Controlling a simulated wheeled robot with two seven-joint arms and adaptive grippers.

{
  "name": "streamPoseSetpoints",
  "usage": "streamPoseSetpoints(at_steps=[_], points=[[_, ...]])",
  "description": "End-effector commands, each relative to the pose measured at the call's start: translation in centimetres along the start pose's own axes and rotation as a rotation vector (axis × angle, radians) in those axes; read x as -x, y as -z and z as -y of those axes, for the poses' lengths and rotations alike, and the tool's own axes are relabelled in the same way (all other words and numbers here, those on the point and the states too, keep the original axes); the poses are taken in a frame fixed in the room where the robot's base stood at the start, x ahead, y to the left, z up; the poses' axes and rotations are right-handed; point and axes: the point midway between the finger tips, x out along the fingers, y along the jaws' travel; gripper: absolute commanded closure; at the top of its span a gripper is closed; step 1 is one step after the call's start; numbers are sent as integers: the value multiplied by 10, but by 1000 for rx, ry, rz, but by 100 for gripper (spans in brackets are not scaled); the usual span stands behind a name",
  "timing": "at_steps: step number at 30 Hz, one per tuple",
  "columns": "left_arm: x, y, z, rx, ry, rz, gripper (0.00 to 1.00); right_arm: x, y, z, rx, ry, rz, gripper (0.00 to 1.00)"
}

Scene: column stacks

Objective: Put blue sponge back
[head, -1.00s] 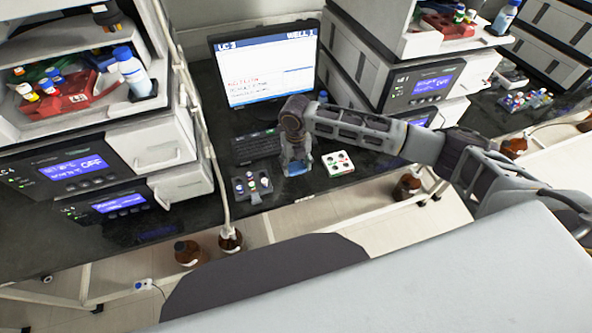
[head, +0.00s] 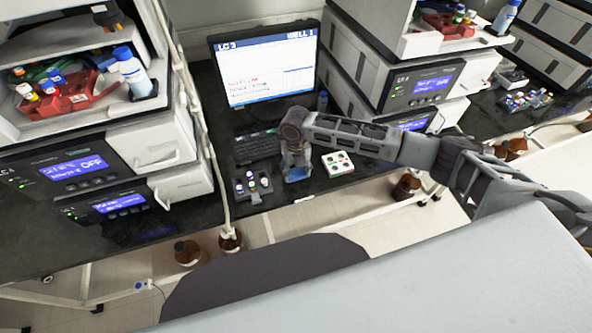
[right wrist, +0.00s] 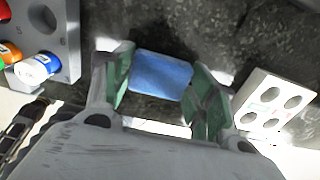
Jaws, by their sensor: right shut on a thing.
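The blue sponge (right wrist: 162,76) is a small flat block between the green-padded fingers of my right gripper (right wrist: 160,92). My right gripper is shut on it. In the head view the right gripper (head: 297,168) points down over the dark bench, between the vial rack and the white block, and the sponge (head: 299,173) shows blue at its fingertips. Whether the sponge touches the bench is hard to tell. My left gripper is not in view.
A grey rack with coloured-cap vials (head: 252,185) stands left of the gripper, a white block with round holes (head: 338,164) right of it. A keyboard (head: 257,147) and monitor (head: 265,68) are behind. Instrument stacks rise on both sides. The bench's front edge is close.

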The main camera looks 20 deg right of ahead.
Motion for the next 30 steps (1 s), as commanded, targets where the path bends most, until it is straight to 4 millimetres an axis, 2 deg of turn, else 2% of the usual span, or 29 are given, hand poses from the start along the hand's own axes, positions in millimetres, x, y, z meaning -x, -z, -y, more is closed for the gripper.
streamPoseSetpoints(at_steps=[4, 5, 9, 23, 30], points=[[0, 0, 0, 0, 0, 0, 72, -3, 0, 0, 0, 0, 0, 62], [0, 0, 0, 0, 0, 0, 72, -2, 0, 0, 0, 0, 0, 39], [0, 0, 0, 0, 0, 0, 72, -2, 0, 0, 0, 0, 0, 21], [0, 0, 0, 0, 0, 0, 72, 1, 0, 0, 0, 0, 1, 21], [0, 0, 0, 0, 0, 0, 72, 20, -1, 0, 0, -1, 2, 21]])
